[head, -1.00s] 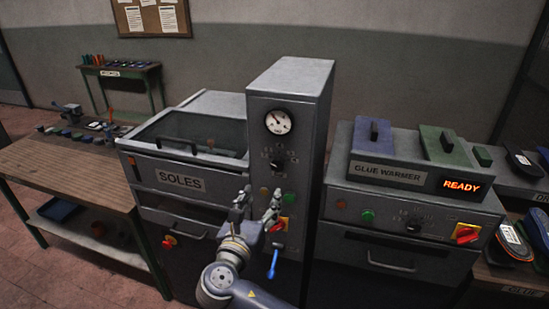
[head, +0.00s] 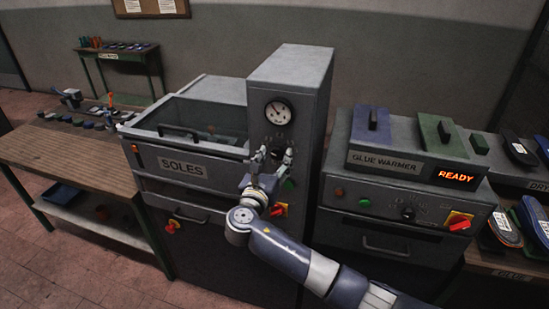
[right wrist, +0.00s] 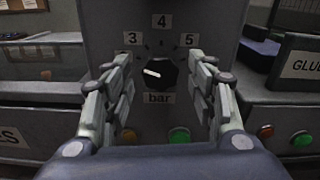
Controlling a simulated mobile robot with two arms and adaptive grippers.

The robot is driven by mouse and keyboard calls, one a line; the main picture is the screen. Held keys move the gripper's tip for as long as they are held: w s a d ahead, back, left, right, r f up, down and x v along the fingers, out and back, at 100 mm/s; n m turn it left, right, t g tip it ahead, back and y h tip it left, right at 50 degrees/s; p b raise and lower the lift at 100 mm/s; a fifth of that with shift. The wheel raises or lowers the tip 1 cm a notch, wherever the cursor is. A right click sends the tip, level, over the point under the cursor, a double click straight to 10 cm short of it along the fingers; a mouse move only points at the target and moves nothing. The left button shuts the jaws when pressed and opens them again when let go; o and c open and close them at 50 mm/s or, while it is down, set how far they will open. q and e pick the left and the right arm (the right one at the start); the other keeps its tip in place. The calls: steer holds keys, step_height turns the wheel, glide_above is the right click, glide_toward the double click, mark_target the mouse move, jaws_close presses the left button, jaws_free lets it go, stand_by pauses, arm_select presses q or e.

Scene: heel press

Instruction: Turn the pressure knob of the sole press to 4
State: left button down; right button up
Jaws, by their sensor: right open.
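The pressure knob (right wrist: 160,73) is black and round, on the grey front of the sole press (head: 290,65). In the right wrist view, labels 3, 4 and 5 stand above it and "bar" below. Its white mark lies left of the knob's centre, pointing left and slightly up, to the 3 side. My right gripper (right wrist: 160,85) is open, one finger on each side of the knob, with visible gaps. In the head view the right gripper (head: 271,155) is in front of the panel, just below the dial gauge (head: 278,112), partly hiding the knob. My left gripper is out of view.
Below the knob are an orange and a green button (right wrist: 179,135). A red-yellow switch (head: 279,210) sits lower, beside my arm. The SOLES unit (head: 185,167) adjoins left; the glue warmer (head: 400,163), lit READY, stands right across a narrow gap.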

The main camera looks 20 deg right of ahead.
steer(key=c, duration=1)
steer(key=shift+c, duration=0.2)
